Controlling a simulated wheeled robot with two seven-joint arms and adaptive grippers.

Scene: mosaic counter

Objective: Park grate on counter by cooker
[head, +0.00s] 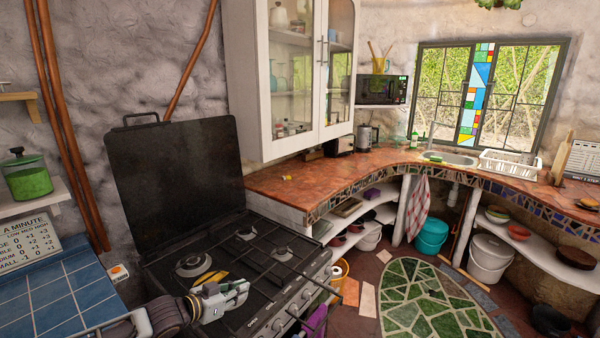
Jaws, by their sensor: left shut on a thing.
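The cooker (310,290) stands at the left centre with its dark lid (180,180) raised. A black grate (262,264) lies over its hob, its thin bars hard to tell from the dark top. My left gripper (242,288) is over the front left of the hob, shut on the grate near its front edge. The fingers hide the exact grip. The reddish tiled counter (272,182) starts just right of the cooker and curves to the window. A blue tiled counter (50,305) is on the cooker's left. My right gripper is out of view.
A yellow item (210,278) shows beside my gripper, partly hidden. A white cabinet (275,80) hangs above. A toaster (340,145) and kettle (367,137) stand farther back.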

